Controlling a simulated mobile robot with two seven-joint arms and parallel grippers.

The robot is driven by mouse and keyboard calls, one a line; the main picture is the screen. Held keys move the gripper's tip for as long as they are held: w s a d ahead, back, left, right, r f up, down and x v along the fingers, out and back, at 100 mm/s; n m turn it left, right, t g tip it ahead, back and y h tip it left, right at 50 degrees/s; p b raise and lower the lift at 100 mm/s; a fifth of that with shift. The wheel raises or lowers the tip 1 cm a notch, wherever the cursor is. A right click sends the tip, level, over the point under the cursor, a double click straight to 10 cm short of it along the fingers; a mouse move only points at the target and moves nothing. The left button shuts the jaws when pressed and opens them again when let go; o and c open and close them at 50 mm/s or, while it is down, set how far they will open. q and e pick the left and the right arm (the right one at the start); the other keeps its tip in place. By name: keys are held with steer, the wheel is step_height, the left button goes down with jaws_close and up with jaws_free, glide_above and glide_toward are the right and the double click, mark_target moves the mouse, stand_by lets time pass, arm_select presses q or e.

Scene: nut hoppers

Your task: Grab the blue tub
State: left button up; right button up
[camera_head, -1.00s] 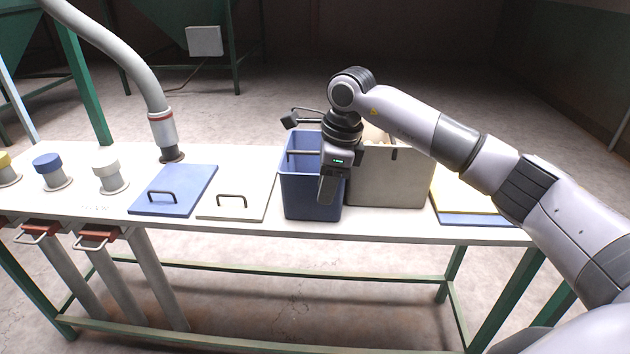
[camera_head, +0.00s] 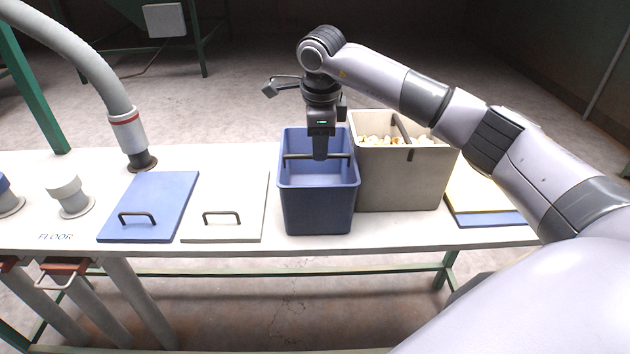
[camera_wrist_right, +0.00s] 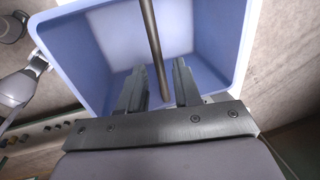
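The blue tub (camera_head: 317,207) stands upright on the white table beside the grey tub, and looks empty inside. A dark bar handle (camera_head: 295,156) spans its top. My right gripper (camera_head: 320,158) points down over the tub's opening at the bar. In the right wrist view, the two fingers (camera_wrist_right: 158,88) are apart, with the bar (camera_wrist_right: 152,40) running between their tips and a gap to either side. The blue tub (camera_wrist_right: 85,55) fills the background there. My left gripper is not in view.
The grey tub (camera_head: 400,185), holding pale pieces, stands close on the right. A blue lid (camera_head: 150,200) and a pale lid (camera_head: 230,195) lie to the left. A hose (camera_head: 115,95) comes down to the table. Yellow and blue sheets (camera_head: 480,205) lie at right.

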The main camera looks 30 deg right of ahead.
steer(key=f, duration=0.4)
steer(key=shift+w+d, duration=0.1)
steer(key=shift+w, duration=0.25)
jaws_close()
steer(key=shift+r+p, duration=0.2)
steer(key=shift+p, duration=0.1)
